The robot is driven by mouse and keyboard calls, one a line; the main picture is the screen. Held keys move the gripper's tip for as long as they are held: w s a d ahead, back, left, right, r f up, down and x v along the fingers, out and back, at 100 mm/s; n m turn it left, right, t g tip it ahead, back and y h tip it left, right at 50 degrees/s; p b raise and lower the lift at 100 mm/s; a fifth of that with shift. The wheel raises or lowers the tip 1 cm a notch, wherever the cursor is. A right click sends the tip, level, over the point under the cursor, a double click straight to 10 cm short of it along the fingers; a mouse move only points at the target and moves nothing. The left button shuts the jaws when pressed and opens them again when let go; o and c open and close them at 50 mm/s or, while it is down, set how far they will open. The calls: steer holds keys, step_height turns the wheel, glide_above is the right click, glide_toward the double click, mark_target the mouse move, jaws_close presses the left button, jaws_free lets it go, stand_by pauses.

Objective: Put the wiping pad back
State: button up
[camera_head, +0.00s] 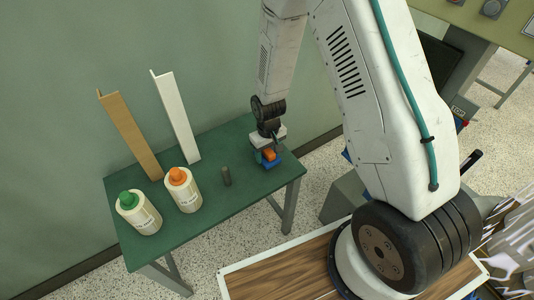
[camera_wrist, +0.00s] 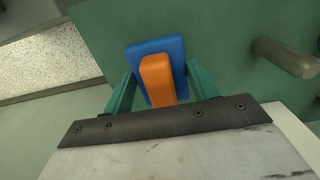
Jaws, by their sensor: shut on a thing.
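The wiping pad (camera_head: 272,162) is a blue block with an orange handle on top. It is at the right end of the green table (camera_head: 222,205), at or just above the tabletop. In the wrist view the pad (camera_wrist: 177,48) lies between the two teal fingers. My gripper (camera_head: 268,153) points down and is shut on the orange handle (camera_wrist: 158,80). I cannot tell whether the pad's underside touches the table.
A short grey peg (camera_head: 227,177) stands left of the pad; it also shows in the wrist view (camera_wrist: 285,57). Bottles with an orange cap (camera_head: 184,191) and a green cap (camera_head: 139,213) stand further left. A brown angle profile (camera_head: 131,135) and a white one (camera_head: 177,118) lean on the wall.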

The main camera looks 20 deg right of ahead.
mark_target(268, 154)
steer(key=shift+w+d+f, duration=0.1)
steer(key=shift+w+d, duration=0.1)
steer(key=shift+w, duration=0.35)
steer(key=shift+w+d, duration=0.2)
steer(key=shift+w, duration=0.3)
steer(key=shift+w+f, duration=0.1)
steer(key=shift+f, duration=1.65)
steer(key=o, duration=1)
steer(key=shift+f, duration=0.1)
steer(key=shift+o, duration=0.2)
